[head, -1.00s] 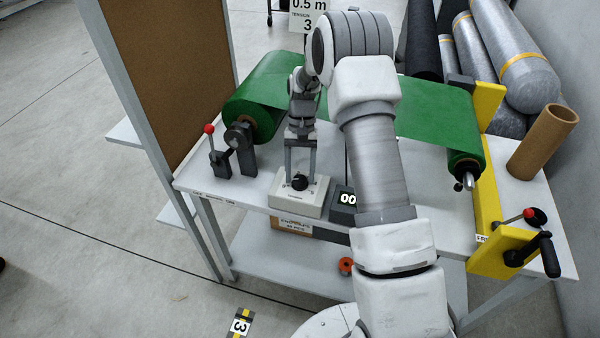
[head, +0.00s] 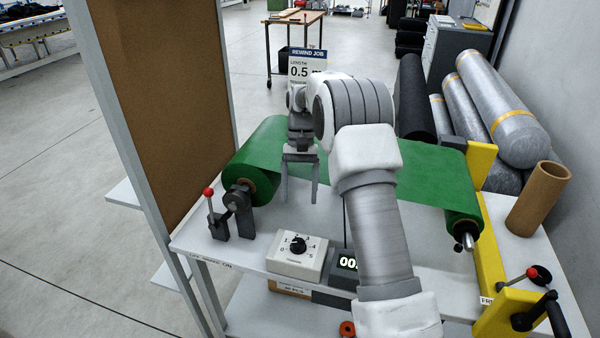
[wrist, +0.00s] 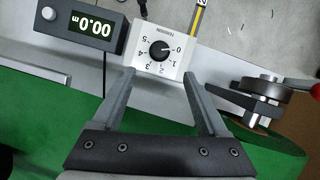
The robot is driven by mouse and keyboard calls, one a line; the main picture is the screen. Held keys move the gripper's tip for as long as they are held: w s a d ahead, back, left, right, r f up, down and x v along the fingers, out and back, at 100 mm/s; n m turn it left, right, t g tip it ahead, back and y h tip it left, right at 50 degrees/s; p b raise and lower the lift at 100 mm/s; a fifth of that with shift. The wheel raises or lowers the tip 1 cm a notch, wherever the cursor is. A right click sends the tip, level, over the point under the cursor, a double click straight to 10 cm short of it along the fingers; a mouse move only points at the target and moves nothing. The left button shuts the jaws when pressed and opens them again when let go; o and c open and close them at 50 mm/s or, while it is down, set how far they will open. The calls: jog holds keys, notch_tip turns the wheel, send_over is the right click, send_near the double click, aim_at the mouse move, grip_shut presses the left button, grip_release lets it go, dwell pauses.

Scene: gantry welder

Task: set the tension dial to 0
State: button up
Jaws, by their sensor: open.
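The tension dial is a black round knob (wrist: 160,50) on a small white box (head: 283,262), at the front of the table. In the wrist view its scale runs from 0 to 5. A light mark on the knob appears to face the 0, though it is small. My gripper (head: 299,197) is open and empty, raised above and behind the dial box in the head view. In the wrist view its two fingertips (wrist: 159,76) frame the box's near edge, apart from the knob. The job sign (head: 307,68) is partly hidden by my arm.
A counter display (wrist: 92,27) reading 00.0 m stands beside the dial box. A green roll (head: 262,160) lies behind, with a red-knobbed lever (head: 209,192) at left. A brown panel (head: 150,90) stands at far left. A cardboard tube (head: 540,196) and yellow frame (head: 490,255) are at right.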

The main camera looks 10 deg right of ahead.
jog(key=shift+v, duration=2.55)
jog(key=s+a+r+n+t+h, duration=0.15)
jog(key=s+r+t, duration=0.35)
jog(key=s+r, duration=1)
jog(key=s+f+n+t, duration=0.2)
jog(key=s+t, duration=0.2)
jog(key=s, duration=1.3)
jog(key=shift+s+a+t, duration=0.15)
jog(key=shift+a+t, duration=0.2)
jog(key=shift+t, duration=0.05)
